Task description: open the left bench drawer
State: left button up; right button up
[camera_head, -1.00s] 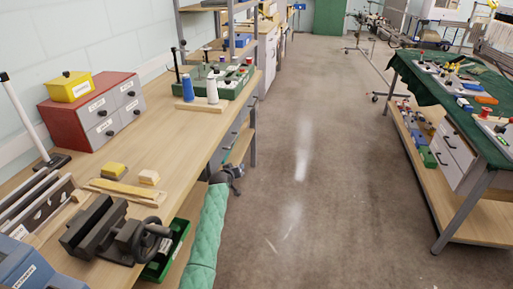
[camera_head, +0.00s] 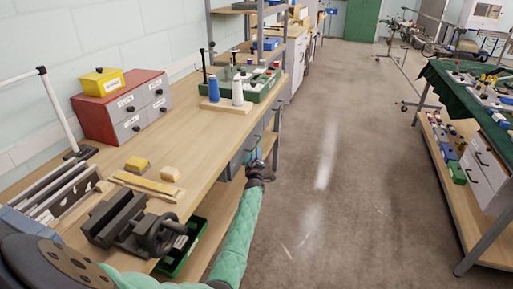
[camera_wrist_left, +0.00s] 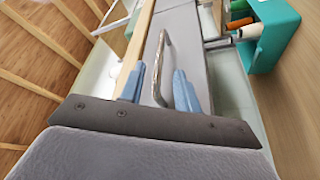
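The bench (camera_head: 190,140) has grey drawer fronts (camera_head: 236,162) under its right edge, which look flush with it. In the left wrist view a grey drawer front (camera_wrist_left: 193,42) carries a curved metal handle (camera_wrist_left: 167,55). My left gripper (camera_head: 257,162) is at the drawers, its arm in a green sleeve. In the left wrist view its two blue fingers (camera_wrist_left: 158,78) are apart, one on each side of the handle. Neither finger clearly touches the handle. The arm and gripper hide part of the drawer area in the head view. My right gripper is not in view.
A green bin (camera_head: 184,248) sits below the bench edge. Clear floor (camera_head: 330,190) separates it from the green-covered table (camera_head: 440,85).

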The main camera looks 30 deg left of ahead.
aim_at(255, 145)
pick_arm(q)
jog(key=shift+x, duration=2.8)
grip_shut()
